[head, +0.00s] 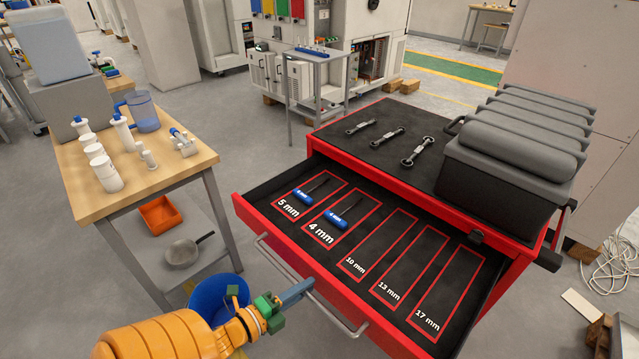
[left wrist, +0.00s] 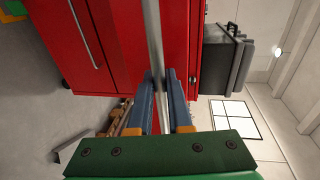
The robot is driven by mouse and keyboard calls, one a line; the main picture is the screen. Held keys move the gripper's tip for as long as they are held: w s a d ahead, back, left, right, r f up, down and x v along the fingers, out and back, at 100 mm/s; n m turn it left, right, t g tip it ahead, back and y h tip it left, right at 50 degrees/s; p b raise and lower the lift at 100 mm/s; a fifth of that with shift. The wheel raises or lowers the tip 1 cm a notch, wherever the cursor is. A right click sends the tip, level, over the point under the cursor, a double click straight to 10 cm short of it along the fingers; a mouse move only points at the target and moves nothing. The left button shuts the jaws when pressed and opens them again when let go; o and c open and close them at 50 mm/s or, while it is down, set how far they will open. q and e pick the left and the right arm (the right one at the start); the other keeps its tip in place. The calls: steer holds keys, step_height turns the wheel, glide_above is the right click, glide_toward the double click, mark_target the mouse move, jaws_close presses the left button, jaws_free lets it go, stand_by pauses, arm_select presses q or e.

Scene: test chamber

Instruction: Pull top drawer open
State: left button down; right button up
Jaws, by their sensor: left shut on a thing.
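The top drawer (head: 300,262) of the red tool cabinet (head: 335,148) stands pulled out, its inside in view. Its grey bar handle (head: 336,312) runs along the front; it also shows in the left wrist view (left wrist: 154,35). My left gripper (head: 306,287) is shut on the handle near its middle. In the left wrist view its two blue fingers (left wrist: 161,82) lie on either side of the bar. My right gripper is not in view.
Several wrenches (head: 387,136) and a dark grey case (head: 510,160) are on the cabinet top. A wooden table (head: 170,172) stands left, with a blue bucket (head: 208,298) near my arm.

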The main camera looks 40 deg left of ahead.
arm_select(q)
steer(key=shift+d+f, duration=0.1)
steer(key=shift+f, duration=0.05)
steer(key=c, duration=0.9)
jaws_free()
steer(key=shift+d, duration=0.1)
steer(key=shift+o, duration=0.2)
steer(key=shift+w+d, duration=0.1)
steer(key=shift+d, duration=0.05)
steer(key=shift+s+d+r+m+h, duration=0.2)
steer(key=shift+s+r, duration=0.1)
steer(key=shift+s, duration=0.35)
steer(key=shift+s+d+r+m+h, duration=0.1)
steer(key=shift+s+d+r+h, duration=0.15)
steer(key=shift+s, duration=0.35)
steer(key=shift+s+d+r, duration=0.15)
steer(key=shift+s+r, duration=0.1)
steer(key=shift+s, duration=0.15)
